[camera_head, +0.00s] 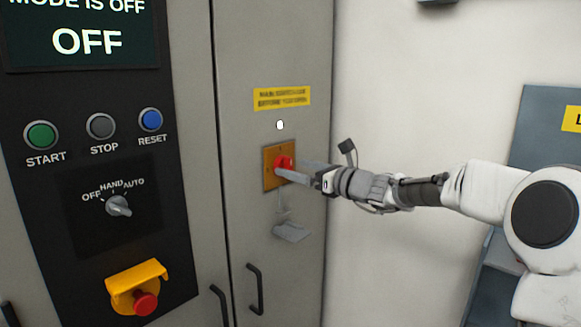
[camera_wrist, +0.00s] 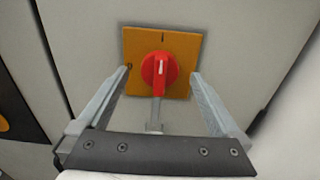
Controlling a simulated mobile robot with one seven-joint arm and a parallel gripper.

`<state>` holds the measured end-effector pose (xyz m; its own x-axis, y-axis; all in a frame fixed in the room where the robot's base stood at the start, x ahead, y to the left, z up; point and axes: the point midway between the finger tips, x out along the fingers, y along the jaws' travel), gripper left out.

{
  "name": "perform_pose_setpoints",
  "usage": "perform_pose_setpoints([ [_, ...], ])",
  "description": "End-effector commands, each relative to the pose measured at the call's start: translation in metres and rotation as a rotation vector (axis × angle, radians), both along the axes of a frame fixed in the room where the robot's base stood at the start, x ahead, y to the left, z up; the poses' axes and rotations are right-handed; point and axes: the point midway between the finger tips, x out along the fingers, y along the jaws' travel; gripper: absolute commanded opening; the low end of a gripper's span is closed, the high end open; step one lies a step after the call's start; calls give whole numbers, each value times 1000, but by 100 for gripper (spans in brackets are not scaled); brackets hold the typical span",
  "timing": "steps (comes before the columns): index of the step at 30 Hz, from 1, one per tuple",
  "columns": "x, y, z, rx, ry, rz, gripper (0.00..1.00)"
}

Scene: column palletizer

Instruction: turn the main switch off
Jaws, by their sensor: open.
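The main switch is a red rotary knob (camera_head: 283,163) on a square orange-yellow plate (camera_head: 270,180), set in the grey cabinet door. In the wrist view the red knob (camera_wrist: 158,74) sits at the middle of the plate (camera_wrist: 135,42), with its handle bar close to upright and a dark mark on the plate above it. My gripper (camera_head: 293,170) is at the switch from the right. In the wrist view my gripper (camera_wrist: 160,85) is open, with one finger on each side of the knob and a gap visible to both. A grey tag hangs below the plate.
A yellow label (camera_head: 282,97) and a small white lamp (camera_head: 280,125) are above the switch. Door handles (camera_head: 254,288) are below. At left, the black panel holds START, STOP and RESET buttons, a mode selector (camera_head: 118,205) and a red emergency button (camera_head: 145,302).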

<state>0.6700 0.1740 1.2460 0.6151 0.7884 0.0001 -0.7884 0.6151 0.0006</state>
Motion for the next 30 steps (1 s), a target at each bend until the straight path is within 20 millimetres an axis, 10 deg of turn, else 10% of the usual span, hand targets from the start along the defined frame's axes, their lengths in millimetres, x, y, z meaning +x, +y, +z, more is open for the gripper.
perform_pose_setpoints([
  [16, 16, 21, 0, 0, 0, 0, 100],
  [30, 16, 20, 0, -1, -1, 0, 17],
])
